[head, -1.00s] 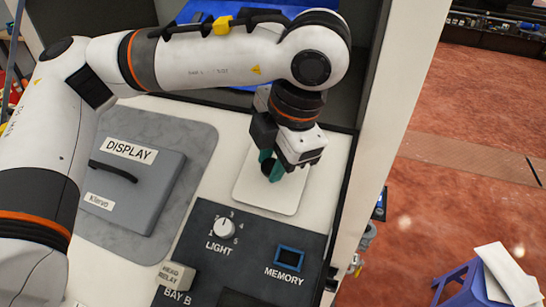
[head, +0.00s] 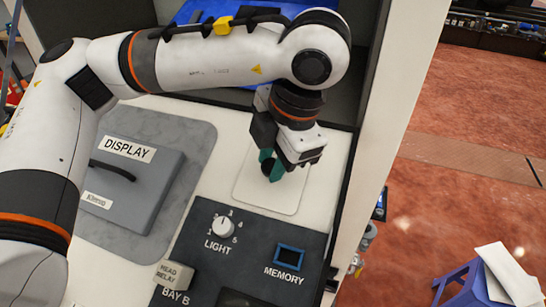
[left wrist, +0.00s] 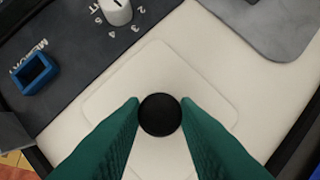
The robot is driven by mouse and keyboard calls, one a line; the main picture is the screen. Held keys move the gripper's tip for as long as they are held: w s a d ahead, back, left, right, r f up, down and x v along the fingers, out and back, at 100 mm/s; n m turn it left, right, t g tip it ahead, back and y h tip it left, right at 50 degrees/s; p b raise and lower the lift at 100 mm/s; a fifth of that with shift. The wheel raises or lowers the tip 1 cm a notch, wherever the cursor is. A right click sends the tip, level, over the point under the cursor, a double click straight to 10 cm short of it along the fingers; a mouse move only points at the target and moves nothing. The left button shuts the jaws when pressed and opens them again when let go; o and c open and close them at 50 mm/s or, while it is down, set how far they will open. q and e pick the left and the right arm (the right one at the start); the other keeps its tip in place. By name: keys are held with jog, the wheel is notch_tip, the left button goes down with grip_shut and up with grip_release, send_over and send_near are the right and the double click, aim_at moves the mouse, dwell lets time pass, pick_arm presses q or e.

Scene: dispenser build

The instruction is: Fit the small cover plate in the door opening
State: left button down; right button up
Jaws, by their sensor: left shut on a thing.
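The small cover plate (head: 258,198) is a white rounded square lying in the white door panel (head: 224,150), right of the display box. Its face looks about level with the panel, with only a thin outline around it. The opening itself is hidden under the plate. My left gripper (head: 271,165) is over the plate, its green fingers shut on the plate's round black knob (left wrist: 160,115). The left wrist view shows a fingertip on each side of the knob and the plate (left wrist: 120,85) beneath. My right gripper is out of view.
A grey display box (head: 130,180) with a handle is at the left. Below the plate is a dark panel with a light dial (head: 223,226), a blue memory socket (head: 289,257) and a relay block (head: 173,274). A blue stand (head: 460,283) with white boards is on the floor at right.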

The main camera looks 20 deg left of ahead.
pick_arm(q)
jog(key=c, duration=0.6)
grip_release()
jog(key=shift+o, duration=0.2)
jog(key=shift+r, duration=0.1)
jog(key=shift+p+v, duration=0.4)
jog(key=shift+v, duration=0.6)
jog(key=shift+p+v, duration=1.15)
jog(key=shift+v, duration=0.8)
